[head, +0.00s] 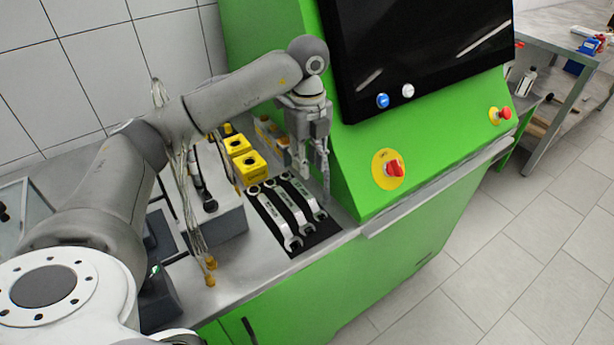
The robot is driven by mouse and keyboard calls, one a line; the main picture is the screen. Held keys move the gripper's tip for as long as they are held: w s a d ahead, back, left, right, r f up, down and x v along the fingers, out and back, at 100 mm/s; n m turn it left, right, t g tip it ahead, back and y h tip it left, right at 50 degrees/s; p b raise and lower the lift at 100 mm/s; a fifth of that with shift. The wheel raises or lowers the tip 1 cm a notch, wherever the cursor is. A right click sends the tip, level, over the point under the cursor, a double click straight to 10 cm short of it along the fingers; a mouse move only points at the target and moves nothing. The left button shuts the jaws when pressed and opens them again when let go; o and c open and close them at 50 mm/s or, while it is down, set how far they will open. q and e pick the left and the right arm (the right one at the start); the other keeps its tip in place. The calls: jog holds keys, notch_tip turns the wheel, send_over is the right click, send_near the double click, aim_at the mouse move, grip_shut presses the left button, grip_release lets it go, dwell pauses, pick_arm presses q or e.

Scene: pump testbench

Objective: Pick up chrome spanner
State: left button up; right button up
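Three chrome spanners lie side by side on a black mat (267,207) on the metal bench top: a left one (275,219), a middle one (293,207) and a right one (306,195). I cannot tell which of them the task means. My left gripper (314,178) points down over the back right part of the mat, near the upper end of the right spanner. Its fingers are apart, with nothing visible between them. I cannot tell its exact height above the spanners. My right gripper is out of view.
Yellow blocks (250,167) stand behind the mat. A grey box (218,222) with cables is left of it. The green console (345,165) with a black screen (420,50) and a red knob (394,169) rises close on the right.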

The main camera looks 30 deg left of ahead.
aim_at(307, 195)
pick_arm(q)
jog(key=shift+w+a+f, duration=0.2)
jog(key=shift+a+f, duration=0.2)
jog(key=f, duration=0.1)
jog(key=s+f, duration=0.1)
jog(key=f+p, duration=0.1)
jog(key=shift+s+d+f, duration=0.15)
jog(key=shift+d+f, duration=0.15)
jog(key=shift+d, duration=0.1)
jog(key=shift+a+f, duration=0.1)
jog(key=shift+f, duration=0.3)
notch_tip(307, 195, down, 3)
jog(key=shift+f+p, duration=0.2)
jog(key=shift+p, duration=0.8)
jog(key=shift+f, duration=0.7)
jog(key=shift+c, duration=1)
grip_shut()
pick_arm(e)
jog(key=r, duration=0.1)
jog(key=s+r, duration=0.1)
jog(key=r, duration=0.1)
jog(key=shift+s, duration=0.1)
